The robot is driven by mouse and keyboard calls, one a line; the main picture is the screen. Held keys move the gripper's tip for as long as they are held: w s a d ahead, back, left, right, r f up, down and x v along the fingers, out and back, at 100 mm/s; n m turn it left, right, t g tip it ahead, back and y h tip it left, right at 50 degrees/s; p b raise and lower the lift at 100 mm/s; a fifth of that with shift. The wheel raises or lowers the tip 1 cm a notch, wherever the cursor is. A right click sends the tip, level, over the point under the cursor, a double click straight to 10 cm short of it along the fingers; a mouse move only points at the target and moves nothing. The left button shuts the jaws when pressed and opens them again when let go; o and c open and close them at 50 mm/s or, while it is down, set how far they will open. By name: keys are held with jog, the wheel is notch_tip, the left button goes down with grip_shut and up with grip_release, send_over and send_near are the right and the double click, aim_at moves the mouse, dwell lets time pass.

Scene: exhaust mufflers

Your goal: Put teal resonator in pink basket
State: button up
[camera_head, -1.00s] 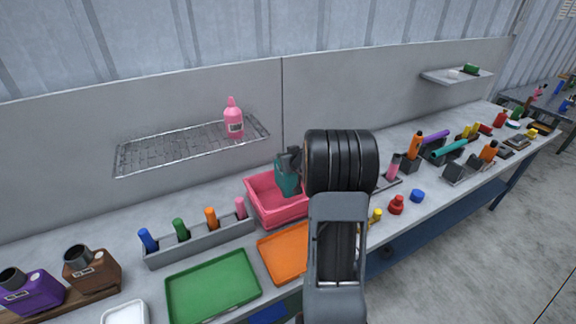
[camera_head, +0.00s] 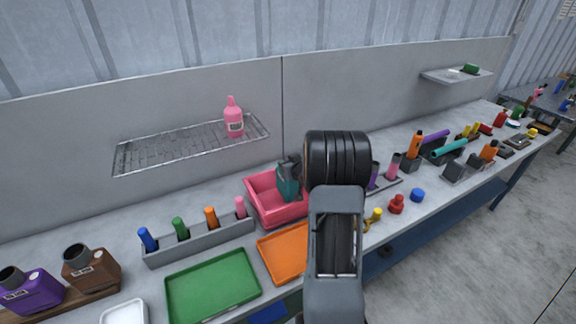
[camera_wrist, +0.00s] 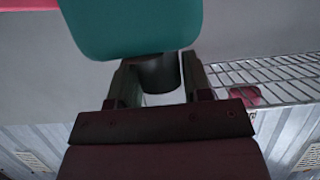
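The teal resonator (camera_head: 287,183) is a teal body with a dark neck, seen over the pink basket (camera_head: 262,185) in the head view. In the wrist view the teal body (camera_wrist: 135,25) fills the top, and its dark neck sits between the two fingers of my gripper (camera_wrist: 153,80). My gripper is shut on the neck. My arm hides part of the basket's right side. I cannot tell whether the resonator's lower end touches the basket floor.
An orange tray (camera_head: 283,255) and a green tray (camera_head: 212,288) lie in front of the basket. A grey rack (camera_head: 205,241) with several coloured cylinders stands to the left. A wire shelf (camera_head: 185,148) with a pink bottle (camera_head: 233,118) is on the wall behind.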

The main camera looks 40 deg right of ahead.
jog(key=o, duration=0.4)
jog(key=shift+c, duration=0.2)
jog(key=shift+r, duration=0.25)
jog(key=shift+s, duration=0.35)
jog(key=s+a+r+g+h, duration=0.1)
jog(key=s+a+r, duration=0.1)
jog(key=s+r, duration=0.25)
jog(key=s+a+r+h, duration=0.1)
jog(key=s+a+r, duration=0.2)
jog(key=s, duration=0.2)
jog(key=s+a+r+g+y, duration=0.1)
jog(key=s+a+g, duration=0.3)
jog(key=s+a, duration=0.4)
jog(key=s+a+r+n+g+y, duration=0.1)
jog(key=s+a+g+y, duration=0.1)
jog(key=s+a, duration=0.6)
jog(key=a+g, duration=0.1)
jog(key=a, duration=0.5)
jog(key=shift+n+g+y, duration=0.3)
jog(key=shift+g+y, duration=0.1)
